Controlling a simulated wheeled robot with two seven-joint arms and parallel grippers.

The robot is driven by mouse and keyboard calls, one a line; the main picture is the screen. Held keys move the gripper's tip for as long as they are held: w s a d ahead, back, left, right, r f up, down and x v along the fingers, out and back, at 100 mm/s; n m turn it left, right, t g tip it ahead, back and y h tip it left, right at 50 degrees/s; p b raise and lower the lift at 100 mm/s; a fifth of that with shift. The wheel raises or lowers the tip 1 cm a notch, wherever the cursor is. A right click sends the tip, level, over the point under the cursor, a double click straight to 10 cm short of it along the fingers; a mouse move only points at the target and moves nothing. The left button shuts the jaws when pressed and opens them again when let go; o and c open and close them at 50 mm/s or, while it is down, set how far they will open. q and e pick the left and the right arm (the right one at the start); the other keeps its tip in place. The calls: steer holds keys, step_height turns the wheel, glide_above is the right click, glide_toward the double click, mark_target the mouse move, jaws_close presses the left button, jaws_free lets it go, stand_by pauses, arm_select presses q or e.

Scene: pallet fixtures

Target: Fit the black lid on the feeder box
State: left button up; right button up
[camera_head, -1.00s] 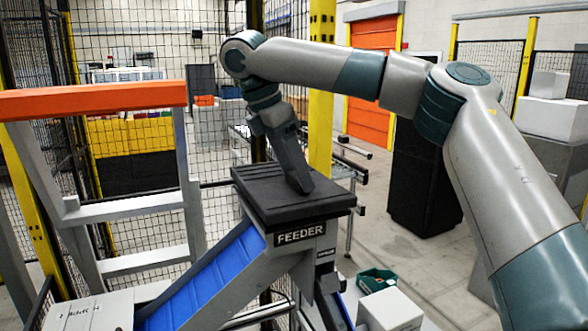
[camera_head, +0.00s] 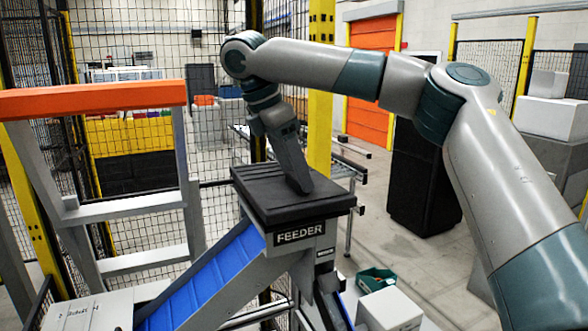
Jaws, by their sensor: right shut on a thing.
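The black lid (camera_head: 270,199) lies flat on top of the feeder box (camera_head: 322,243), which carries a "FEEDER" label on its front. The lid covers the box's top, and no clear gap shows between them from here. Whether it is seated all round cannot be told. My right gripper (camera_head: 303,188) reaches down from above with its fingertips at the lid's upper face, shut on the lid. The exact grip point is hidden by the fingers. My left gripper is not in view.
A blue chute (camera_head: 205,277) slopes down to the left from the feeder. A ladder frame with an orange top bar (camera_head: 92,99) stands at the left. A green bin (camera_head: 376,279) and a white box (camera_head: 389,309) sit below right. Mesh fencing and a yellow post (camera_head: 320,85) stand behind.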

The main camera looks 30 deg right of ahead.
steer(key=shift+f, duration=0.6)
steer(key=o, duration=2.1)
steer(key=shift+s, duration=0.1)
steer(key=shift+f, duration=0.1)
steer(key=v, duration=1.7)
steer(key=shift+a+r, duration=0.15)
steer(key=shift+r, duration=0.1)
steer(key=shift+f, duration=0.1)
